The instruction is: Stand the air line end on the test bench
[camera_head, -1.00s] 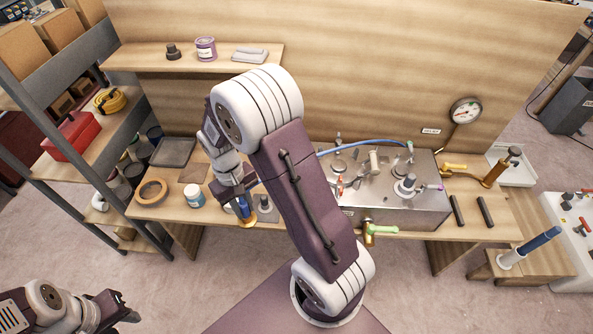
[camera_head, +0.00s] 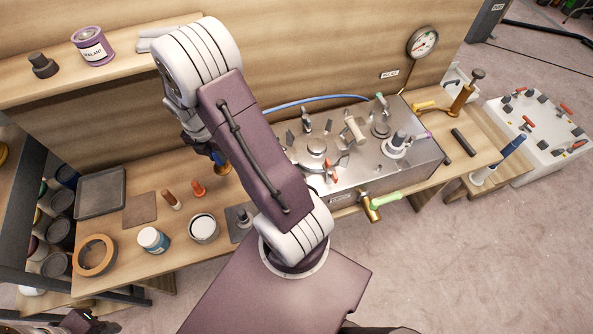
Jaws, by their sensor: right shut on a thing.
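My right gripper (camera_head: 207,148) is shut on the air line end (camera_head: 218,158), which has a blue body and a brass tip (camera_head: 223,169) pointing down. It appears held above the wooden bench (camera_head: 190,252), left of the metal panel box (camera_head: 408,168); whether the tip touches anything is unclear. The blue hose (camera_head: 318,102) runs from behind my right arm to fittings on the box's back edge. My right arm hides part of the hose and the box's left side. Part of my left arm shows at the bottom left edge; its jaws cannot be made out.
Near the held end stand orange pegs (camera_head: 198,187), a white tin (camera_head: 203,228), a blue-labelled jar (camera_head: 153,239) and a grey block with a post (camera_head: 242,217). A tape roll (camera_head: 95,255) and tray (camera_head: 101,192) lie left.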

